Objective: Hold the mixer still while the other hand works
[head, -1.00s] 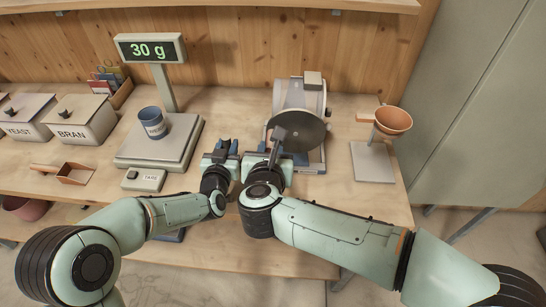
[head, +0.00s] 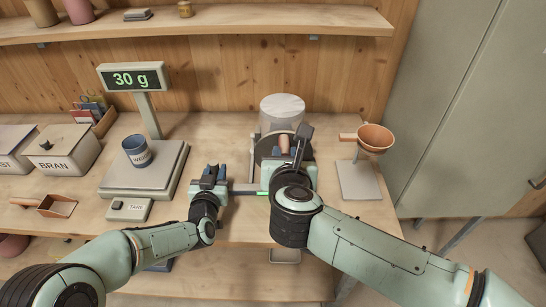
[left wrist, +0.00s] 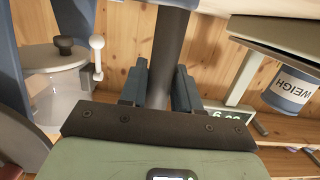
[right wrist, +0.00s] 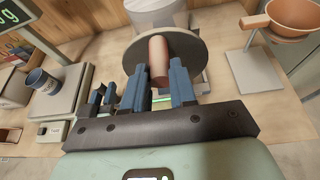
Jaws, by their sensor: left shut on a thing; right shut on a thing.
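The mixer has a pale drum (head: 282,108) and a round grey crank disc (head: 263,146) facing me, with a wooden handle (right wrist: 158,60). My right gripper (head: 290,158) is at the disc and shut on the wooden handle, which stands between its fingers (right wrist: 158,84) in the right wrist view. My left gripper (head: 210,174) is left of the mixer and shut on a dark grey bar (left wrist: 168,45), which passes between its fingers (left wrist: 160,85). The bar reaches toward the mixer's base, where a green strip (head: 262,193) shows. My right arm hides part of the mixer.
A scale (head: 146,172) with a blue "WEIGH" cup (head: 137,151) stands left; its display (head: 137,77) reads 30 g. A bran bin (head: 62,150) and a wooden scoop (head: 48,206) lie further left. A funnel on a stand (head: 375,139) is close on the right.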

